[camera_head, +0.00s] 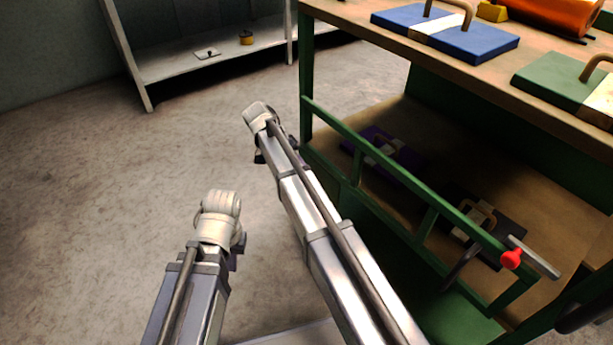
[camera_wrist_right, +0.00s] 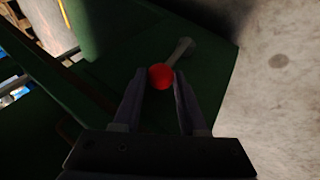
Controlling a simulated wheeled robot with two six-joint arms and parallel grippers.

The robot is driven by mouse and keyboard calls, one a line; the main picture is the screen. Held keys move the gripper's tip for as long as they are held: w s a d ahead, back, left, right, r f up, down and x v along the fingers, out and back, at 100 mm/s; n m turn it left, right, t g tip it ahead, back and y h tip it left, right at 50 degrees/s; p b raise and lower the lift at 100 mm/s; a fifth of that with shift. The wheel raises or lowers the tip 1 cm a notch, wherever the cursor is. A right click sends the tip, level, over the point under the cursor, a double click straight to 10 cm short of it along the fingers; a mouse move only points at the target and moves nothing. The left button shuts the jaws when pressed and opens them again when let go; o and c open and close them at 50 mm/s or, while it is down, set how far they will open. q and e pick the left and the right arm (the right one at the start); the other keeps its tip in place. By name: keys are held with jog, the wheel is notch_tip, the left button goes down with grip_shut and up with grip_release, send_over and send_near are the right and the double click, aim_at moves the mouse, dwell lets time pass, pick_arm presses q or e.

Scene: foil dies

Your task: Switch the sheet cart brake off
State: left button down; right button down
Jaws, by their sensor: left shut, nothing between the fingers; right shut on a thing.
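In the right wrist view a brake lever with a round red knob (camera_wrist_right: 161,76) and a grey stem (camera_wrist_right: 181,51) stands against a dark green panel of the cart. My right gripper (camera_wrist_right: 160,84) is shut on the knob, one finger on each side of it. My left gripper (camera_head: 240,250) shows only as a small dark part beside the left arm's end, shut and empty, over open floor. The green cart (camera_head: 345,180) stands at the right. Another red knob (camera_head: 511,258) sits by its rail next to a grey bar (camera_head: 534,257).
The cart's top carries a blue block (camera_head: 485,45), a green block (camera_head: 545,80) and an orange cylinder (camera_head: 560,14). Its lower shelf holds dark handled blocks (camera_head: 385,150). A grey shelf (camera_head: 215,62) stands at the back. The concrete floor (camera_head: 80,190) at left is clear.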

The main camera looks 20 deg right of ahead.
jog(key=shift+w+a, duration=0.1)
jog(key=shift+w, duration=0.1)
dwell(0.3)
jog(key=shift+c, duration=2.3)
grip_release()
jog(key=p+v, duration=0.6)
jog(key=v, duration=0.1)
jog(key=shift+w+a+r, duration=0.15)
jog(key=shift+w+r, duration=0.05)
jog(key=shift+r, duration=0.1)
jog(key=shift+c, duration=0.2)
